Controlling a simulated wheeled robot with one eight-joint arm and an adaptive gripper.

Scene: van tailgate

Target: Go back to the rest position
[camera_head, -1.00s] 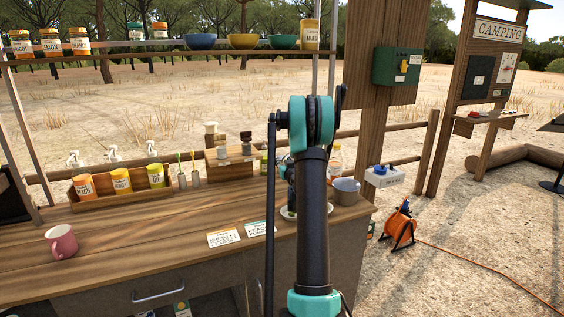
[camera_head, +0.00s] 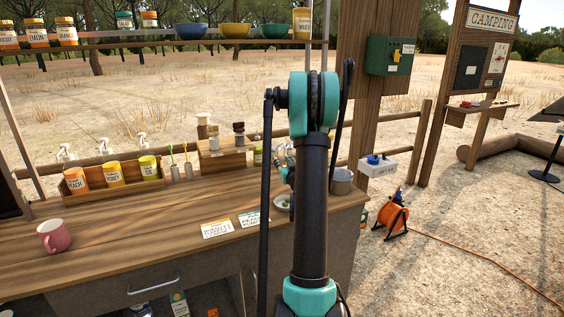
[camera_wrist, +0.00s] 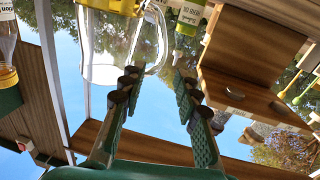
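My gripper (camera_wrist: 160,110) is open in the wrist view. Its two green, ridged fingers stand apart with only sky and trees between them. The wrist picture looks upside down. A clear glass jar or jug (camera_wrist: 98,62) with a yellow part is beyond the left finger. I cannot tell how far off it is, but nothing is held. In the head view my raised arm hides most of the gripper behind it, above the right end of the wooden counter (camera_head: 140,228).
A shelf (camera_head: 110,45) with bowls hangs above. An orange cable reel (camera_head: 391,220) sits on the ground right.

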